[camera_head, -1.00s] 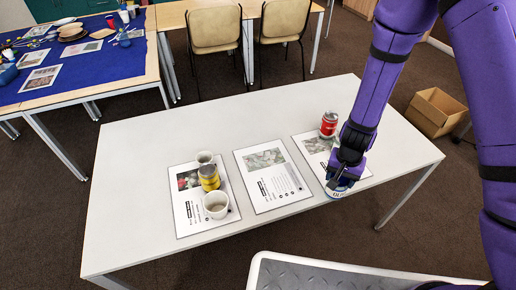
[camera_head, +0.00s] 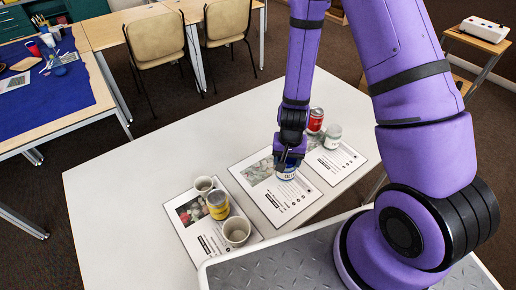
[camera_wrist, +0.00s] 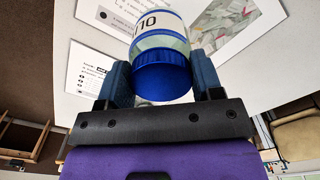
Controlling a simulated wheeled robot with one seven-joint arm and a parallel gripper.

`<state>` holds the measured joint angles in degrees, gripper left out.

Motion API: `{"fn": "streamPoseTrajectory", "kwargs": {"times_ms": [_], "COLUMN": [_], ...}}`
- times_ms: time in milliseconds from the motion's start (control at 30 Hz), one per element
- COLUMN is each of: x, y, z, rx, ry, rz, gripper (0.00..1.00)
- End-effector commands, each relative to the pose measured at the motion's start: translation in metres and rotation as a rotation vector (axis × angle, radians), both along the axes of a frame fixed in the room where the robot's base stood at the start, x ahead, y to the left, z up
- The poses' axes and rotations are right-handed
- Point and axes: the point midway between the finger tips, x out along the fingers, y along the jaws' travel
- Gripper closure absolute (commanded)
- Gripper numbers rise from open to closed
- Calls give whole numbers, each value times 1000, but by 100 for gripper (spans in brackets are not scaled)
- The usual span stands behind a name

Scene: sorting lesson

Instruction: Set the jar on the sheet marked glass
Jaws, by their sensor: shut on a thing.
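My gripper (camera_head: 288,160) is shut on a jar (camera_head: 286,174) with a blue lid and a printed white label; it fills the top middle of the wrist view (camera_wrist: 160,45). The jar is over the middle printed sheet (camera_head: 284,206); I cannot tell whether it touches it. The left sheet (camera_head: 207,246) bears two pale cups (camera_head: 236,231) and a yellow can (camera_head: 217,205). The right sheet (camera_head: 334,168) has a red can (camera_head: 315,120) and a whitish container (camera_head: 332,137) at its far end. The sheets' titles are too small to read.
The white table (camera_head: 130,170) is clear on its left and far side. My arm blocks part of the right. A blue-covered table (camera_head: 60,100) with assorted things and two chairs (camera_head: 157,45) stand beyond.

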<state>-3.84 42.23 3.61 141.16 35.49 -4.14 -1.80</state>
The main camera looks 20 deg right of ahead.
Motion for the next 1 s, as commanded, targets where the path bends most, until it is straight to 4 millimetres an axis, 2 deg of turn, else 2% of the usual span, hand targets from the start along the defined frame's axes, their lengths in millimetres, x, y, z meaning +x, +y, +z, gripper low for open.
{"fn": "streamPoseTrajectory", "kwargs": {"times_ms": [100,500,600,767,1000], "x": [28,113,124,130,129], "y": [7,24,26,27,26], "z": [-3,-11,-12,-15,-43], "rx": [-2,-1,0,-1,0], "ry": [-4,-2,-1,0,2], "rz": [5,4,3,1,0], "gripper": [68,68,68,68,68]}}
